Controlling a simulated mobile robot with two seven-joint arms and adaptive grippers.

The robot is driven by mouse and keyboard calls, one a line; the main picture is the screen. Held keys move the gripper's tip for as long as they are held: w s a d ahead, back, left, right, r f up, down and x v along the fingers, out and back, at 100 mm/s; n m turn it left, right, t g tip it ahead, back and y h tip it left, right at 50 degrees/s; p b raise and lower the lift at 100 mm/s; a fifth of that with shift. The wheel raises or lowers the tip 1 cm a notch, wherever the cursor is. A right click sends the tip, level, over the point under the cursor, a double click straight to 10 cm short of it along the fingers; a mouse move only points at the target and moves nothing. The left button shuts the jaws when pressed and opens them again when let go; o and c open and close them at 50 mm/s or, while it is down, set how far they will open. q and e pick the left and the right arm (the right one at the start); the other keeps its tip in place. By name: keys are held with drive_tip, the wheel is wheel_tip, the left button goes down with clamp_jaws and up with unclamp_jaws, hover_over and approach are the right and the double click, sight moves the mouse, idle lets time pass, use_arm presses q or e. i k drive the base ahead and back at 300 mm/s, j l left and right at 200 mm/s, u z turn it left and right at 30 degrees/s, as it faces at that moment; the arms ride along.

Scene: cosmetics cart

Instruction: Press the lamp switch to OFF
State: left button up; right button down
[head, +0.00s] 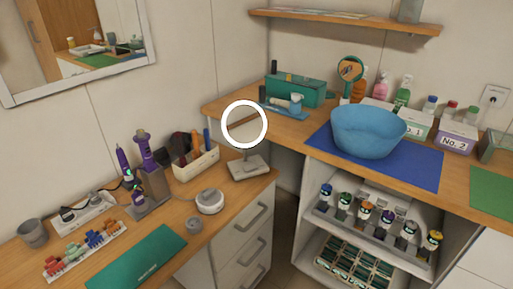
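A ring-shaped lamp (245,147) stands upright on the wooden counter at the left, near the inner corner. Its ring is bright white and looks lit. The lamp's pale rectangular base (249,168) rests close to the counter's right edge. Small details on the base are too small to make out, so I cannot pick out a switch there. A round white device (209,202) with a grey rim sits in front of the base, apart from it; I cannot tell what it is. Neither of my grippers shows in the head view.
Hair tools in a holder (150,188), a bin of brushes (196,163), a power strip (84,211) and a green mat (138,258) share the left counter. A blue bowl (366,132) is on the right counter.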

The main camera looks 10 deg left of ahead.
sight(248, 168)
drive_tip(key=i+j+u, duration=0.1)
drive_tip(key=i, duration=0.4)
drive_tip(key=i+j+u, duration=0.1)
drive_tip(key=i, duration=0.45)
